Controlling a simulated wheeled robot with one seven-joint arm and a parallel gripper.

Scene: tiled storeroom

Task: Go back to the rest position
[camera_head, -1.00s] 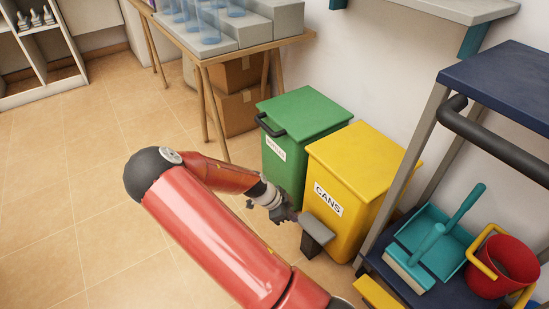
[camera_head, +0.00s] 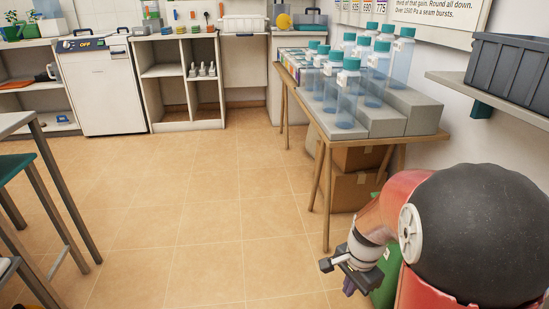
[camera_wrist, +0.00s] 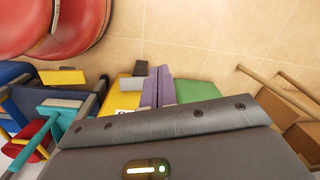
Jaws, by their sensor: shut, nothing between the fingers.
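My gripper (camera_head: 349,287) is at the lower right of the head view, at the end of my red arm, which is folded in close at the right. Its purple fingers point down beside the green bin (camera_head: 387,287), which is mostly hidden behind my arm. In the wrist view the two purple fingers (camera_wrist: 157,93) lie together, with nothing between them. The green bin also shows in the wrist view (camera_wrist: 197,91), with the yellow bin (camera_wrist: 122,95) on the other side of the fingers.
A wooden table (camera_head: 327,146) with grey steps and several clear bottles stands behind my gripper, cardboard boxes (camera_head: 356,191) under it. A wall shelf holds a grey crate (camera_head: 510,70). A stool (camera_head: 45,205) stands at left. The tiled floor (camera_head: 190,200) between is clear.

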